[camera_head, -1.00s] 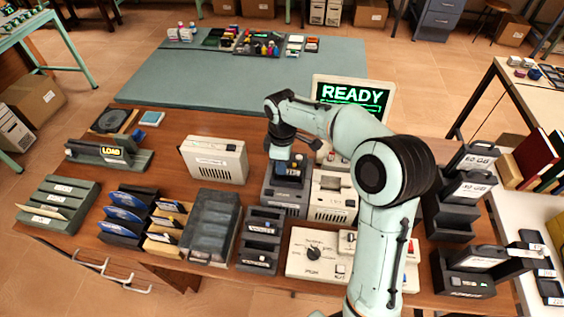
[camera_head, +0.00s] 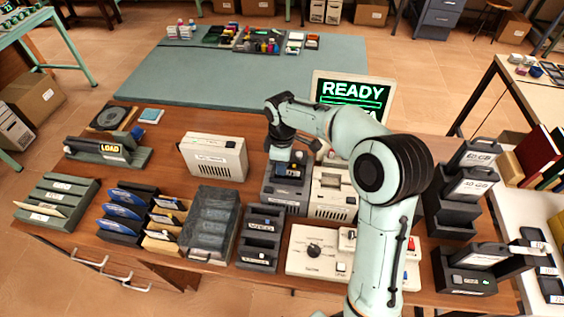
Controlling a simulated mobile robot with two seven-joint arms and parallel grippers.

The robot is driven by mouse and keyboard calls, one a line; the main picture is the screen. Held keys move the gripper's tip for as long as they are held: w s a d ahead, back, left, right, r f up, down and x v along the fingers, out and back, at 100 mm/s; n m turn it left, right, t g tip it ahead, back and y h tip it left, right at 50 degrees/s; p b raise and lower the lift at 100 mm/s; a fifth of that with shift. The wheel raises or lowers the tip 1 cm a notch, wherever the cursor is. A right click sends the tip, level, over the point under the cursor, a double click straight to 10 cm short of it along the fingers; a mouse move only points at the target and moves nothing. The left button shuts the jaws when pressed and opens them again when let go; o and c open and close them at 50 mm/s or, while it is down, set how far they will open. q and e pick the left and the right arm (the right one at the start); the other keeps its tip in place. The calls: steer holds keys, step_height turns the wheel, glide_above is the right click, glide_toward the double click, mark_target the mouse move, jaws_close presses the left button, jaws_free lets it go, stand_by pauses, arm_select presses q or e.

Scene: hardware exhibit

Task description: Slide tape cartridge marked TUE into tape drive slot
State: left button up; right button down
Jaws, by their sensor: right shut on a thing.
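My right arm comes in from the lower right, and its gripper (camera_head: 284,157) points down over a dark grey drive unit (camera_head: 285,196). The gripper is shut on a small dark cartridge (camera_head: 292,169) with blue and orange bits. The cartridge is at the top of the drive unit; I cannot tell how far it is inside the slot. Its label is too small to read, so TUE cannot be confirmed. The fingertips are partly hidden by the wrist. My left gripper is not in view.
A cream unit (camera_head: 333,197) stands right beside the drive. A screen (camera_head: 352,93) behind reads READY. A dark cartridge rack (camera_head: 259,238), a clear-lidded box (camera_head: 211,224) and a cream knob panel (camera_head: 310,252) stand in front.

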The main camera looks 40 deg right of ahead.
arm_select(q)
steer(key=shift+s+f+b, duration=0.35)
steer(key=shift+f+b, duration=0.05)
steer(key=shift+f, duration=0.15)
arm_select(e)
steer(key=shift+f, duration=0.95)
steer(key=c, duration=1)
jaws_free()
steer(key=shift+a+r+p, duration=0.1)
steer(key=shift+r+p, duration=1.45)
steer(key=shift+r, duration=1.15)
steer(key=shift+w+r+p, duration=0.1)
steer(key=shift+r+p, duration=0.65)
steer(key=shift+r, duration=0.65)
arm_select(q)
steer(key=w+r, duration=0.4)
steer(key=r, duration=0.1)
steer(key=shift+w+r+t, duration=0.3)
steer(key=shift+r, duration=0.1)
arm_select(e)
steer(key=shift+f, duration=0.1)
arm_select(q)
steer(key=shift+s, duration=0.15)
